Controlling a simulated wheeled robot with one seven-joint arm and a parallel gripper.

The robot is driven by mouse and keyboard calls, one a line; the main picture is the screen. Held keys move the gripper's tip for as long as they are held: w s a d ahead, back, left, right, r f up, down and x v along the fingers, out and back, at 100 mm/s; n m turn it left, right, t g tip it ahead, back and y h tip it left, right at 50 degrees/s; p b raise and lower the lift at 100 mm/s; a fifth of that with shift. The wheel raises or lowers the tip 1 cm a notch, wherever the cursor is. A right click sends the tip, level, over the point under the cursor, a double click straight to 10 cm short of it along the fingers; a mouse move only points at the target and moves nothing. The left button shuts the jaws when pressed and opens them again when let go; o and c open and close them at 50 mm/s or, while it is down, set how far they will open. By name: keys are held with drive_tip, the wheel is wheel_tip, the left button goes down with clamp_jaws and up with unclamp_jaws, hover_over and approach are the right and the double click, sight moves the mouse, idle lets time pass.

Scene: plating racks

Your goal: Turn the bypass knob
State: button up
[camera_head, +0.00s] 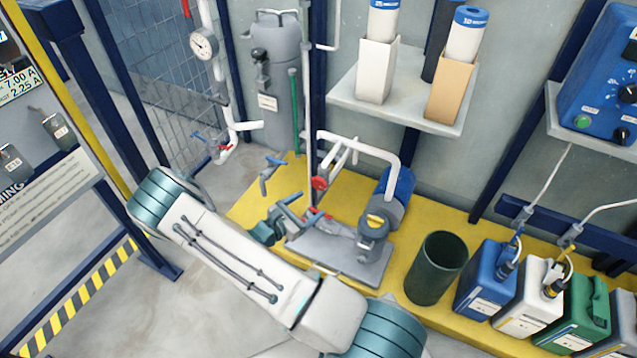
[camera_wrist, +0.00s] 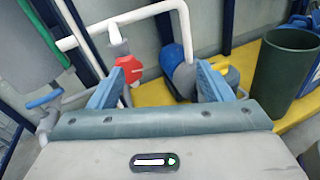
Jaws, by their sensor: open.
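A red knob (camera_wrist: 128,68) sits on a white pipe fitting; a red knob also shows above the pump skid in the head view (camera_head: 319,183). No label on it is readable, so I cannot confirm it is the bypass knob. My gripper (camera_wrist: 157,68) is open and empty, with two blue fingers. In the wrist view the knob appears between the fingertips, close to the left one. It looks beyond the fingers; I cannot tell how far. In the head view my arm hides part of the skid front.
A white pipe (camera_head: 372,149) arches over the blue pump motor (camera_head: 398,186). Blue-handled valves (camera_head: 271,168) stand to the left. A dark green bin (camera_head: 436,268) and several canisters (camera_head: 487,280) stand on the yellow platform at right. A grey tank (camera_head: 278,80) stands behind.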

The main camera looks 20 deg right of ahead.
sight(318, 186)
wheel_tip(318, 186, down, 5)
drive_tip(key=w+a+n+t+y, duration=0.2)
drive_tip(key=w+n+t, duration=0.1)
drive_tip(key=n+t, duration=0.25)
drive_tip(key=shift+n, duration=0.25)
drive_tip(key=b+x, duration=0.1)
drive_tip(key=x, duration=0.6)
drive_tip(key=b+x, duration=0.1)
drive_tip(key=x, duration=0.5)
drive_tip(key=shift+d+f, duration=0.15)
drive_tip(key=shift+d, duration=0.35)
drive_tip(key=shift+s, duration=0.1)
drive_tip(key=c, duration=1)
